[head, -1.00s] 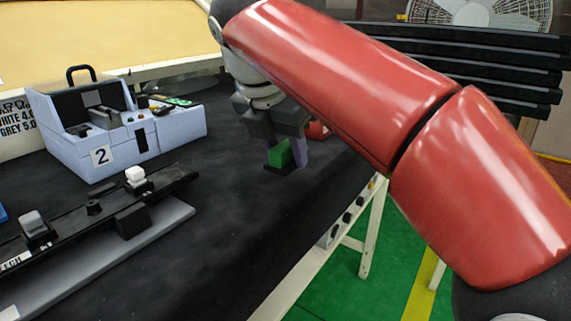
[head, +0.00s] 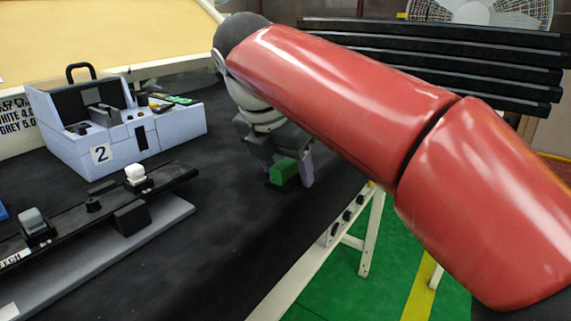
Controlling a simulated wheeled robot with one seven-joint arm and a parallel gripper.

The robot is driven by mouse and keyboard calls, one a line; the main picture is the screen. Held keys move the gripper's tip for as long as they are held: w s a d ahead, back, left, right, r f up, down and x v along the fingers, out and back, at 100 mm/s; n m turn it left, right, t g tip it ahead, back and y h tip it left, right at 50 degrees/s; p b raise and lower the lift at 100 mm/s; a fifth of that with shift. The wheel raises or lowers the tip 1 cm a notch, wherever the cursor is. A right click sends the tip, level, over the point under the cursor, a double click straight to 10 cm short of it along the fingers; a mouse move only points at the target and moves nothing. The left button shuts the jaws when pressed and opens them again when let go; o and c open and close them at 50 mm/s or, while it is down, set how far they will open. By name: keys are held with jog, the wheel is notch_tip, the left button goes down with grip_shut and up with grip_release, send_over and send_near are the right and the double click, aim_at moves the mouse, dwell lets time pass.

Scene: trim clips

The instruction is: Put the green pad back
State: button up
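The green pad (head: 284,171) is a small green block near the right edge of the dark table, on or just above a small dark base. My gripper (head: 285,174) is around it, pointing down, with one purple-grey finger on each side. The fingers look spread, with a gap showing on the left of the pad. My red arm comes in from the right and hides part of the area behind the gripper.
A pale blue box marked 2 (head: 101,154) with a black handle stands at the back left. A black rail (head: 75,217) with clips lies on a grey base at the front left. The dark tabletop (head: 225,240) in front of my gripper is clear.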

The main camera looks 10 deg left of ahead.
aim_at(278, 164)
jog(key=shift+r, duration=0.25)
jog(key=v, duration=0.6)
jog(key=shift+s+a, duration=0.45)
jog(key=shift+s+r, duration=0.25)
jog(key=shift+r, duration=0.25)
jog(key=shift+s, duration=0.1)
